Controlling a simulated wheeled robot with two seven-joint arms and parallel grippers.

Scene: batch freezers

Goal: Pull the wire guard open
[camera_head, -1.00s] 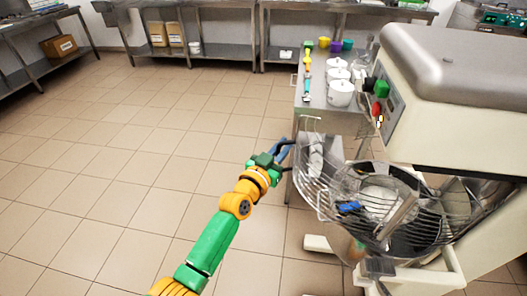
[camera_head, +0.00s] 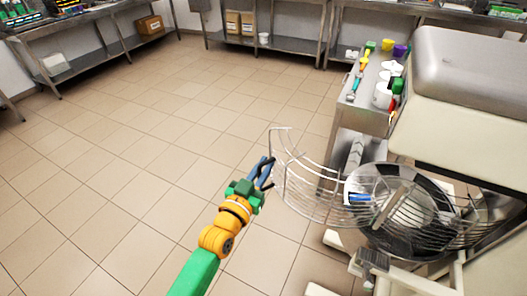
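The wire guard (camera_head: 308,200) is a curved silver cage on the mixer at the right. Its left part sticks out to the left of the bowl (camera_head: 408,235), over the floor. A thin wire bracket (camera_head: 280,130) rises at its left end. My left gripper (camera_head: 271,173) has blue fingers spread apart beside this left end. I cannot tell whether a finger touches the wire. The guard's right part still lies across the bowl. A small blue patch (camera_head: 360,198) shows by the bowl; I cannot tell what it is. My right gripper is not in view.
The mixer's cream body and grey head (camera_head: 470,65) fill the right side. A steel table (camera_head: 360,115) behind the guard holds white pots and colored items. Shelved steel benches line the back. The tiled floor (camera_head: 130,170) at left and middle is clear.

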